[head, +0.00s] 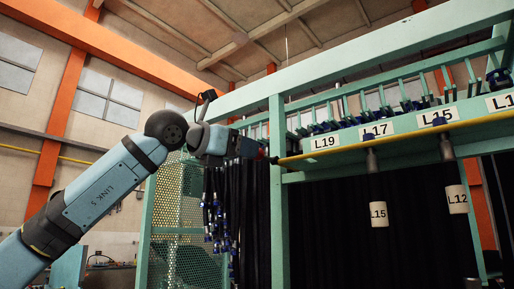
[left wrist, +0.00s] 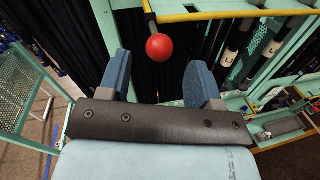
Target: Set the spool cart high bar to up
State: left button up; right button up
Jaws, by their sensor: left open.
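The spool cart (head: 278,110) is a pale green frame. A long yellow bar (head: 400,139) runs along its front, just under the label row; it also shows at the top of the left wrist view (left wrist: 215,15). A red ball knob (left wrist: 160,47) on a short dark rod sits at the bar's left end. My left gripper (head: 262,151) is beside that end in the head view. In the left wrist view its two blue fingers (left wrist: 160,75) are apart, with the knob just beyond and between the tips. Nothing is held. My right gripper is not in view.
Dark hoses with blue fittings (head: 215,220) hang at the cart's left by a perforated green panel (head: 180,195). Labels L19 (head: 325,142) and L17 (head: 378,131) are on the upper rail. Tagged hoses L15 (head: 379,214) and L12 (head: 457,199) hang below the bar.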

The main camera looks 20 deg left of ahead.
pick_arm(q)
jog(key=p+x, duration=0.1)
jog(key=x, duration=0.4)
jog(key=shift+s, duration=0.1)
grip_shut()
jog(key=shift+r, duration=0.15)
